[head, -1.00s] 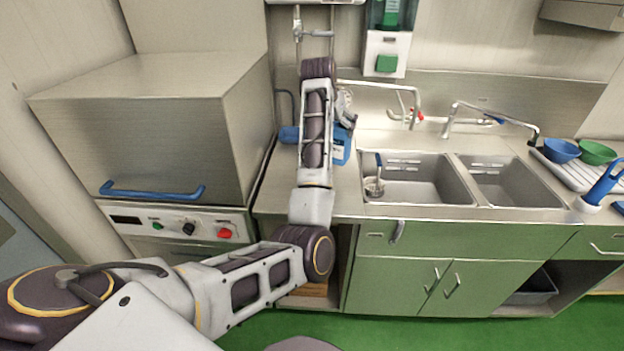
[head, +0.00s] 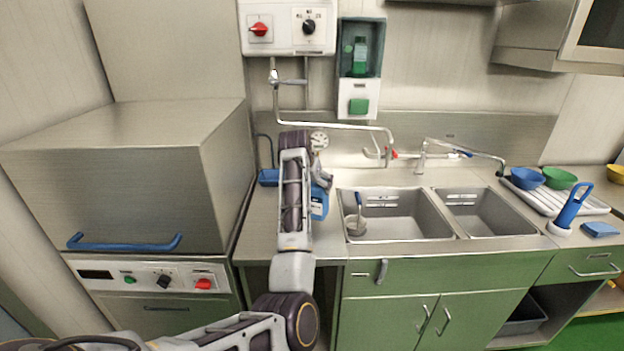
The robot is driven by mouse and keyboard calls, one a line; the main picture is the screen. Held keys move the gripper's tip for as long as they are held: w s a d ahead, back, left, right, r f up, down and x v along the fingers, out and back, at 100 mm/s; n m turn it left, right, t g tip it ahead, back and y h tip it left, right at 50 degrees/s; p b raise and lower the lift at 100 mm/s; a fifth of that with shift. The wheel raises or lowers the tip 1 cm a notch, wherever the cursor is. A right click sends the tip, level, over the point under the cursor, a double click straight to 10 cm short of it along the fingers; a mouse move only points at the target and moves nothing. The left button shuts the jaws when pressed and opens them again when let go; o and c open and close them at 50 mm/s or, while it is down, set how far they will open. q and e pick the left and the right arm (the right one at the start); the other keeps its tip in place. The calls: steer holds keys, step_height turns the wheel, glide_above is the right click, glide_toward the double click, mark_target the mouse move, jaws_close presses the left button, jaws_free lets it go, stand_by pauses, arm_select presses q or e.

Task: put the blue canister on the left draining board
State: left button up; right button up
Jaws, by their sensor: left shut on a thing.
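The blue canister (head: 319,204) is at the left draining board (head: 258,222), just left of the left sink basin. It has a pale label and is partly hidden behind my left arm. My left gripper (head: 323,181) is at the canister's top and is shut on it. The fingertips are small and partly hidden by my wrist. I cannot tell whether the canister's base touches the steel surface. My right gripper is not in view.
Two sink basins (head: 398,238) lie to the right, with a ladle (head: 357,222) in the left one. A hooded machine (head: 120,170) stands left of the board. Taps (head: 388,150) rise behind the basins.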

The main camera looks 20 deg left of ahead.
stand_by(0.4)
arm_select(q)
step_height(320, 180, down, 4)
steer(key=shift+r, duration=0.2)
steer(key=shift+f, duration=0.1)
steer(key=o, duration=1.8)
steer(key=shift+f, duration=0.15)
steer(key=shift+c, duration=0.2)
steer(key=shift+s, duration=0.1)
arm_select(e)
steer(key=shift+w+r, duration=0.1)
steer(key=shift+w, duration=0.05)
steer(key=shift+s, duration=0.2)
